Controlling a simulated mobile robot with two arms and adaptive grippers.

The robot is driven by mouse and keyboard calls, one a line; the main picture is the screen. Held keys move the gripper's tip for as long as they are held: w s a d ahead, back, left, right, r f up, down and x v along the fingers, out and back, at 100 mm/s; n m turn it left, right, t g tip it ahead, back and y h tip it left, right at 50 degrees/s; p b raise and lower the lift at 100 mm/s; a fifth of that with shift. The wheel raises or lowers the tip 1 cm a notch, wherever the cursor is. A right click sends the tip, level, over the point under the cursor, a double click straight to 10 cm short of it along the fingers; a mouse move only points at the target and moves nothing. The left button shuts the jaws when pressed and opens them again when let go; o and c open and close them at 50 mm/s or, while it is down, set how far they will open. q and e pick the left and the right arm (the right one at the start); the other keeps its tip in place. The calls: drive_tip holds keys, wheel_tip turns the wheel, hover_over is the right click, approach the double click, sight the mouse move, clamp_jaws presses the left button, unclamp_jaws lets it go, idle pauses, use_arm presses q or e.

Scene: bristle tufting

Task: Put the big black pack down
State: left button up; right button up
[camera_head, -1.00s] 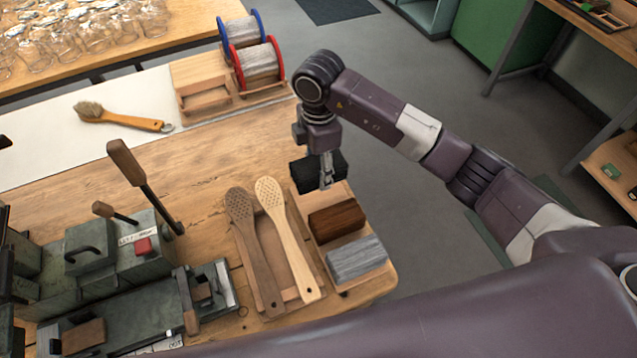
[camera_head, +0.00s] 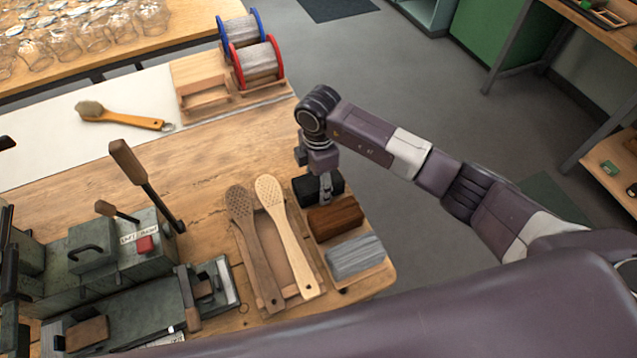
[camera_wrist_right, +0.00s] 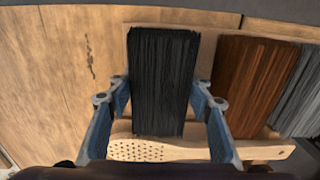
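The big black pack (camera_head: 305,190) sits in the far compartment of a light wooden tray (camera_head: 344,286) at the table's right edge. In the right wrist view the pack (camera_wrist_right: 163,80) stands between the two fingers of my right gripper (camera_wrist_right: 160,95), whose pads lie against its sides. In the head view my right gripper (camera_head: 325,196) reaches down onto the pack from above and hides part of it. The contact under the pack is hidden. My left gripper is not in view.
A brown pack (camera_head: 335,216) and a grey pack (camera_head: 354,257) fill the nearer part of the tray. Two perforated brush bodies (camera_head: 270,190) lie to the left on a wooden holder. A green machine with an upright lever (camera_head: 140,172) stands further left.

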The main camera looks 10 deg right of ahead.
sight(318, 181)
drive_tip(key=o, duration=0.3)
drive_tip(key=shift+r, duration=0.15)
wheel_tip(318, 181, up, 12)
drive_tip(key=shift+r+b, duration=0.1)
drive_tip(key=shift+b, duration=0.8)
